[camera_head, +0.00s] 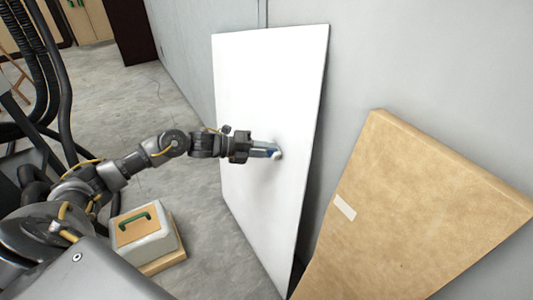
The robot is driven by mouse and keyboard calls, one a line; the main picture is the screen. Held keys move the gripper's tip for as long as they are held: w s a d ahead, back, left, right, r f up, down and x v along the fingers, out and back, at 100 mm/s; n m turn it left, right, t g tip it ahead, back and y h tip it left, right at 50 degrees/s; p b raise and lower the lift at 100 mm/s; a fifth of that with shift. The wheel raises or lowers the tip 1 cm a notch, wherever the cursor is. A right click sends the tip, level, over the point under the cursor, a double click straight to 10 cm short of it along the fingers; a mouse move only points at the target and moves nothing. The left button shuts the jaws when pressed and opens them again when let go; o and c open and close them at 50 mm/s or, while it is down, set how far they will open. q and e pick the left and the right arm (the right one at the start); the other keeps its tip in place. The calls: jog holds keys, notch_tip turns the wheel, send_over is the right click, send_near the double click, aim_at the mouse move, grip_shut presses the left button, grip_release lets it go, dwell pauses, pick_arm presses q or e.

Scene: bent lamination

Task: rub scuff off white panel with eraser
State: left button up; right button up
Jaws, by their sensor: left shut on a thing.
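The white panel (262,85) leans upright against the grey wall in the middle of the head view. My left gripper (268,150) reaches in from the left in front of the panel. It is shut on a small eraser (277,154), which looks whitish with a blue part and sits at or very near the panel's face. I cannot tell whether it touches. A faint grey smudge or shadow shows around the gripper tip, and any scuff there is partly hidden. My right gripper is not in view.
A large brown board or carton (410,210) with a pale label leans to the right of the panel. The floor (185,110) left of the panel is mostly clear.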

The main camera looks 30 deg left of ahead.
pick_arm(q)
jog(key=shift+s+d+r+p, duration=0.1)
jog(key=shift+s+d+p, duration=0.35)
jog(key=shift+d, duration=0.25)
jog(key=shift+s+d+p, duration=0.25)
jog(key=shift+s+d, duration=0.05)
jog(key=shift+d, duration=0.25)
jog(key=shift+s+d+p, duration=0.2)
jog(key=shift+s+d, duration=0.1)
jog(key=shift+d, duration=0.2)
jog(key=s+a+p, duration=0.1)
jog(key=s+a, duration=0.2)
jog(key=s, duration=0.2)
jog(key=shift+r+p, duration=0.3)
jog(key=shift+r, duration=0.1)
jog(key=s, duration=0.1)
jog(key=a, duration=0.1)
jog(key=s, duration=0.1)
jog(key=shift+s+a+r+p, duration=0.25)
jog(key=shift+s+a+p, duration=0.05)
jog(key=shift+s+p, duration=0.1)
